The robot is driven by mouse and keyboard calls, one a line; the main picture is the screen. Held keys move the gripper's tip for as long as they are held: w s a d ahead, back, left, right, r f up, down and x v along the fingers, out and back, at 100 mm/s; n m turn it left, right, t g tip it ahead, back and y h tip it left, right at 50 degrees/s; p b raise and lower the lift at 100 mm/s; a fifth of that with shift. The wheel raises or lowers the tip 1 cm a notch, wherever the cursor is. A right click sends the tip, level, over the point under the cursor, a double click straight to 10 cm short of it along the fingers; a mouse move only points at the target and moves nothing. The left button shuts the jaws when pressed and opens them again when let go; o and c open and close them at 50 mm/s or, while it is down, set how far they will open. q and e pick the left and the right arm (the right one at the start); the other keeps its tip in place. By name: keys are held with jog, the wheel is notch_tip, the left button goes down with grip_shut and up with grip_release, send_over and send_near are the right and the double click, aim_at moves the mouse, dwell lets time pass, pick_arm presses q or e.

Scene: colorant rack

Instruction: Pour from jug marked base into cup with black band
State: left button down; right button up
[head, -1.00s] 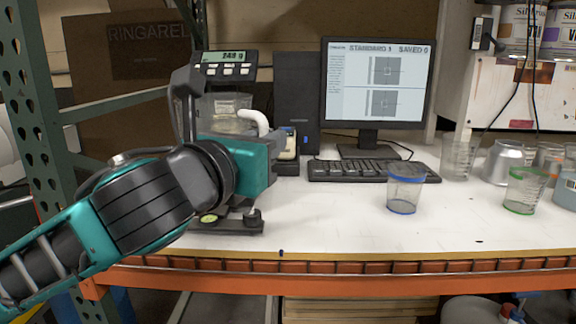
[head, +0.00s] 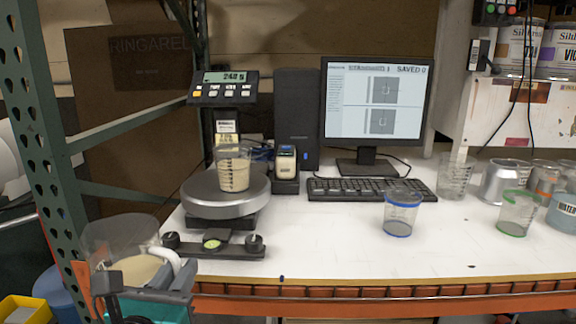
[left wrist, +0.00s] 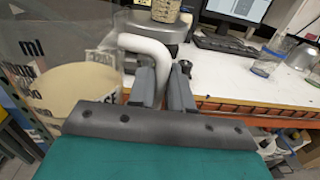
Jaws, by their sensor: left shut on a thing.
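A clear jug (head: 122,240) with cream liquid and a white handle is at the lower left of the head view. It also shows in the left wrist view (left wrist: 85,55), with ml marks and a partly hidden label ending in "SE". My left gripper (head: 172,278) is shut on the jug's handle, left of the table and off its edge. In the left wrist view the fingers (left wrist: 167,90) close around the white handle (left wrist: 150,50). A clear cup (head: 233,170) with cream liquid stands on the round scale (head: 200,196); I cannot make out its band's colour. My right gripper is not in view.
The scale's display (head: 223,84) is lit. A blue-banded cup (head: 402,213) and a green-banded cup (head: 517,212) stand on the table's right. A keyboard (head: 370,188), a monitor (head: 376,105) and several containers stand behind. The table's front middle is clear.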

pick_arm(q)
jog(key=shift+n+y, duration=0.4)
jog(key=shift+y, duration=0.2)
jog(key=shift+s+a+f+p, duration=0.3)
jog(key=shift+s+a+f, duration=0.3)
jog(key=shift+s+a, duration=0.2)
jog(key=shift+s+a+f+p, duration=0.25)
jog(key=shift+s+a+f, duration=0.4)
jog(key=shift+s, duration=0.25)
jog(key=shift+r, duration=0.1)
